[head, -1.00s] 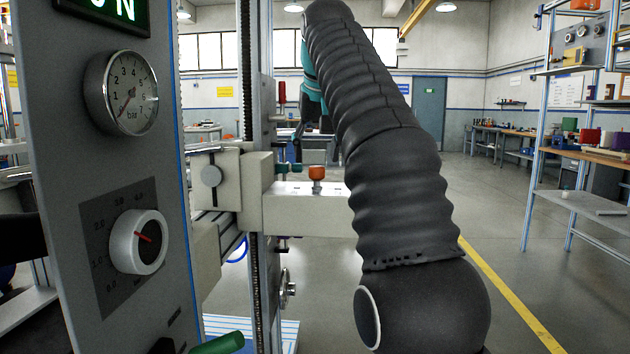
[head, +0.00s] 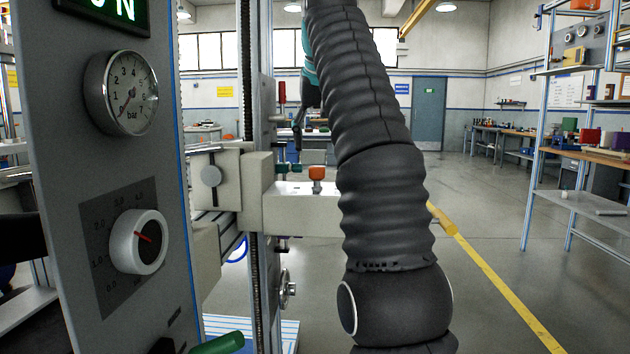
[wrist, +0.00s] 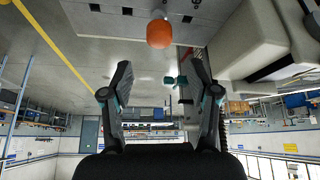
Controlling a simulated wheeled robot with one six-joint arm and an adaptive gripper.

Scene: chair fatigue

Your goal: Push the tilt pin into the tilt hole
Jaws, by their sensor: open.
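An orange knob (head: 317,173) stands upright on the top of a cream beam (head: 300,212) in the head view. A green knob (head: 283,168) sits just left of it at the beam's edge. I cannot tell which of these is the tilt pin, and no tilt hole can be made out. The wrist view, upside down, shows the orange knob (wrist: 160,33) at the top, ahead of the fingers, and a green part (wrist: 174,81) near the right finger. My gripper (wrist: 160,92) is open and empty, apart from the orange knob. It shows partly behind my arm in the head view (head: 298,133).
A grey panel with a pressure gauge (head: 122,93) and a dial (head: 138,241) fills the left. A vertical column (head: 254,290) carries the beam. A shelf rack (head: 570,150) stands at the right. The floor between is open, with a yellow line (head: 500,285).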

